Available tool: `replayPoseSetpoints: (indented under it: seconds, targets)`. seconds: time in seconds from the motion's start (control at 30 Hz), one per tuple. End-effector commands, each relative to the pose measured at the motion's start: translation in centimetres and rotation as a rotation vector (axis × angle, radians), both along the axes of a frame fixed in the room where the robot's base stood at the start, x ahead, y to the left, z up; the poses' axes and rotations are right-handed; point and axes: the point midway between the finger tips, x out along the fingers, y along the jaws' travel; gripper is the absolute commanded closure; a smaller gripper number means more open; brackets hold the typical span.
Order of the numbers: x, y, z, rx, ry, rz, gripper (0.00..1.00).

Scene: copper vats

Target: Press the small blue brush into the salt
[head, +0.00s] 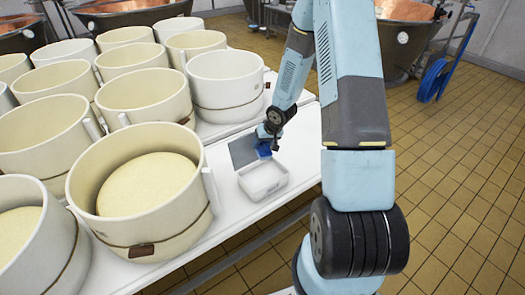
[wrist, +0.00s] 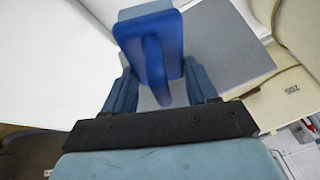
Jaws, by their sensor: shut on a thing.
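My gripper (head: 266,142) is shut on the small blue brush (head: 264,151), beside the far edge of a white tub (head: 263,178) on the white table. In the wrist view the brush (wrist: 150,45) stands out between my two fingers (wrist: 158,90), its handle toward me and its broad block beyond them. A paler blue strip shows at the block's far edge. The tub's inside is white; I cannot make out grains of salt. I cannot tell whether the brush is above the tub's rim or behind it, and no contact is visible.
Large cream cheese moulds crowd the table's left side, the nearest (head: 140,200) close to the tub. Bare table (head: 215,235) lies in front. Tiled floor is at right.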

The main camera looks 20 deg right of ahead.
Motion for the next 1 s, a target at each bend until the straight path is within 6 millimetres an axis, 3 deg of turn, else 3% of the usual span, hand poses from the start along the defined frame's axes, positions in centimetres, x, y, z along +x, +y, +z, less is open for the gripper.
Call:
replayPoseSetpoints:
  seconds: [0.1,0.37,0.67,1.0]
  targets:
    - [0.0,1.2,0.0,0.001,0.0,0.02,0.91]
    - [-0.2,2.3,-0.2,0.006,0.003,0.011,0.91]
    - [-1.4,2.7,-1.7,0.03,0.018,-0.223,0.91]
    - [-2.8,1.3,-2.9,0.003,0.007,-0.481,0.91]
